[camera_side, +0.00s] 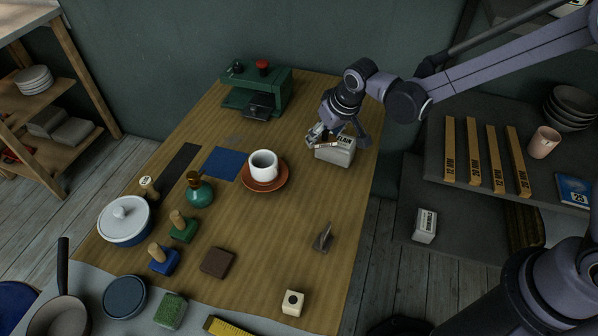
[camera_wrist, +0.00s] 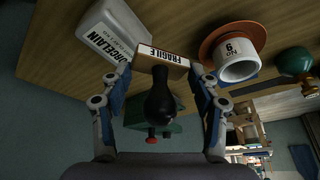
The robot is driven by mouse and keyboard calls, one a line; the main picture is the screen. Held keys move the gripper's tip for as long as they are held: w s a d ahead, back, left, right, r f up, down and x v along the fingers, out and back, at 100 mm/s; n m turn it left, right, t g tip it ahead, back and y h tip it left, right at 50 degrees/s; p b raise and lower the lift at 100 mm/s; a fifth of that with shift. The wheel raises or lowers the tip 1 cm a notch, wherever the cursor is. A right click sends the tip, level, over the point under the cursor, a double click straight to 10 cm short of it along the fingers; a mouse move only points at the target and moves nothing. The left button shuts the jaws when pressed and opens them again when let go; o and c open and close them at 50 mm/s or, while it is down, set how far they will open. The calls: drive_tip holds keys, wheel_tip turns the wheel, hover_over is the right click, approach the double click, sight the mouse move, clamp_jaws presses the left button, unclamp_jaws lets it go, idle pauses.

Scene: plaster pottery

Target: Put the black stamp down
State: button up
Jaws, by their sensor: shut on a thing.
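The black stamp shows in the wrist view with a dark rounded handle (camera_wrist: 160,102) and a pale wooden block (camera_wrist: 160,60) marked FRAGILE. My gripper (camera_wrist: 164,80) is shut on it, one finger at each side. In the side view my gripper (camera_side: 324,134) is at the far right part of the table, directly beside the white PORCELAIN box (camera_side: 335,153). The stamp is small and mostly hidden there; whether it touches the box or the table I cannot tell. The box also shows in the wrist view (camera_wrist: 113,32), to the left of the stamp.
A white cup (camera_side: 263,166) on an orange saucer (camera_side: 253,185) stands left of the gripper. A green press (camera_side: 284,90) is at the back.

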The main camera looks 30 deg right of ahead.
drive_tip(key=s+a+n+y, duration=0.1)
drive_tip(key=s+a+n, duration=0.2)
drive_tip(key=s+a, duration=0.5)
hover_over(271, 226)
drive_tip(key=s+d, duration=0.1)
wheel_tip(271, 226, down, 7)
drive_tip(key=shift+s+r, duration=0.15)
drive_tip(key=shift+r, duration=0.05)
drive_tip(key=shift+a+f, duration=0.3)
drive_tip(key=shift+f, duration=1.9)
drive_tip(key=shift+f, duration=0.1)
drive_tip(key=o, duration=1.1)
